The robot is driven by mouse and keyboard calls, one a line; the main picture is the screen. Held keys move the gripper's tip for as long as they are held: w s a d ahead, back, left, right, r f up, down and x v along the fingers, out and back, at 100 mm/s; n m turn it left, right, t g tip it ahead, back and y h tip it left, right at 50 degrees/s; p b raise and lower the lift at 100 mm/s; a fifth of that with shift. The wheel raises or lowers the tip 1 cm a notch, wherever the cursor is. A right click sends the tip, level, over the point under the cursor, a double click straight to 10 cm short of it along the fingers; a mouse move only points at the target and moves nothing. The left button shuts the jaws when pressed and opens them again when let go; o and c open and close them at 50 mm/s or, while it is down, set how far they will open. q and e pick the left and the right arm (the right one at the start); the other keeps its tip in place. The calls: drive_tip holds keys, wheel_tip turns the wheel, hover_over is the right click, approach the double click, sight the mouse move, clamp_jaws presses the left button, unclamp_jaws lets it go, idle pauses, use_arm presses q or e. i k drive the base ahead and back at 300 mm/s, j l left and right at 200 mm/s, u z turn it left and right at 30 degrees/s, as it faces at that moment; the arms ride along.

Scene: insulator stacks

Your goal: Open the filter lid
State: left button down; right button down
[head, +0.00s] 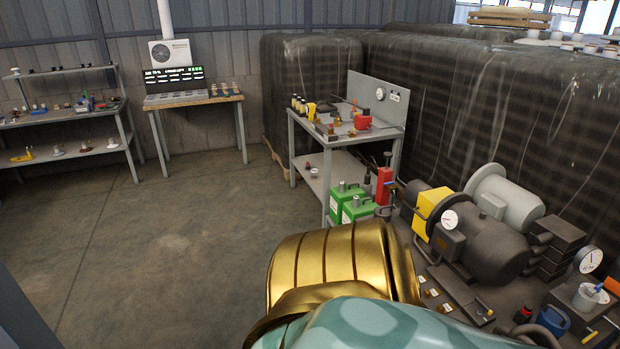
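I cannot pick out a filter lid with certainty. On the right is a group of pump-like machinery (485,250) with dark and light grey cylinders. A small blue container (553,322) and a grey pot (589,297) with an orange-handled tool by it stand at the lower right; I cannot tell if either is the filter. Neither gripper is in view. A large gold and teal body at the bottom centre, apparently part of my own arm, hides the floor and part of the machinery's near side.
A grey workbench (323,137) with small tools and a gauge panel stands in the middle, green canisters (350,204) beside it. A desk with a screen (174,82) and a shelf (62,121) stand at the back left. Dark wrapped stacks (440,90) line the back. The left floor is clear.

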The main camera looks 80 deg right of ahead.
sight(557, 322)
drive_tip(key=z, duration=4.45)
drive_tip(key=i+l, duration=0.15)
drive_tip(key=l, duration=0.2)
drive_tip(key=i+l, duration=0.15)
drive_tip(key=l, duration=0.2)
